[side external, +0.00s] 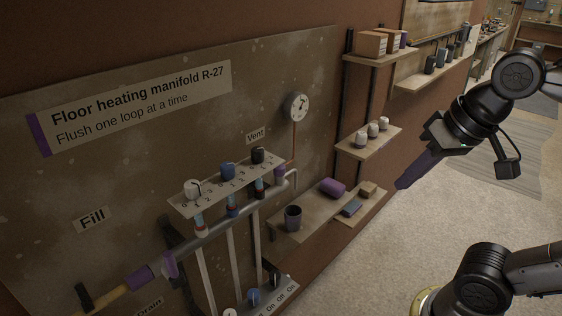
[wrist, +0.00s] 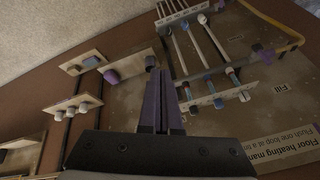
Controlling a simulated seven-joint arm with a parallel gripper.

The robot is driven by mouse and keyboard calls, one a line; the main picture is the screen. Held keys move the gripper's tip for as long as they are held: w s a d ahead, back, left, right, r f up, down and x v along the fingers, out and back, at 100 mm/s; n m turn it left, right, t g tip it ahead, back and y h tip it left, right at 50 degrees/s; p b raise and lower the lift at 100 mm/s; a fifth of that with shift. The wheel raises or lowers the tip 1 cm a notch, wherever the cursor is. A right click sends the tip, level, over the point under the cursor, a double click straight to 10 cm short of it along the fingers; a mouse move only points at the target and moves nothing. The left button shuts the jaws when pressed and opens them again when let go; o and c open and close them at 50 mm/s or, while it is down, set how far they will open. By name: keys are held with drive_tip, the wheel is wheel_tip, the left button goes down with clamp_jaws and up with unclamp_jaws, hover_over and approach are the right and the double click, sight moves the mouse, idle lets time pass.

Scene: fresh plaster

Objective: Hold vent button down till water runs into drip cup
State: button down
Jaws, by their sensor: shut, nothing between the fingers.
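The "Vent" label (side external: 256,135) is on the manifold board. Below it, at the right end of the pipe, is a small purple-topped fitting (side external: 280,171), which looks like the vent button. A bent pale spout (side external: 293,178) is beside it. A dark cup (side external: 293,218), likely the drip cup, stands upright on the low shelf below the spout. I cannot make out water in it. My gripper (side external: 402,185) is shut and empty, its purple fingers well right of the vent and apart from everything. In the wrist view the shut fingers (wrist: 160,74) hide part of the wall.
The low shelf (side external: 318,223) also holds a purple roll (side external: 333,187) and small blocks. A higher shelf (side external: 352,149) carries several white-topped jars. Valve knobs stand on a pale plate (side external: 213,200). A round gauge (side external: 295,106) is above the vent. Open floor lies right of the shelves.

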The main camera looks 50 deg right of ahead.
drive_tip(key=w+r+m+g, duration=0.1)
drive_tip(key=w+r+m, duration=0.5)
drive_tip(key=w+r, duration=0.35)
drive_tip(key=m+g, duration=0.4)
drive_tip(key=m, duration=0.3)
hover_over(279, 170)
drive_tip(key=w+d, duration=0.1)
wheel_tip(279, 170, down, 8)
drive_tip(key=shift+d+r, duration=0.15)
drive_tip(key=shift+r, duration=0.1)
drive_tip(key=shift+f, duration=0.1)
wheel_tip(279, 170, down, 14)
drive_tip(key=shift+r, duration=0.1)
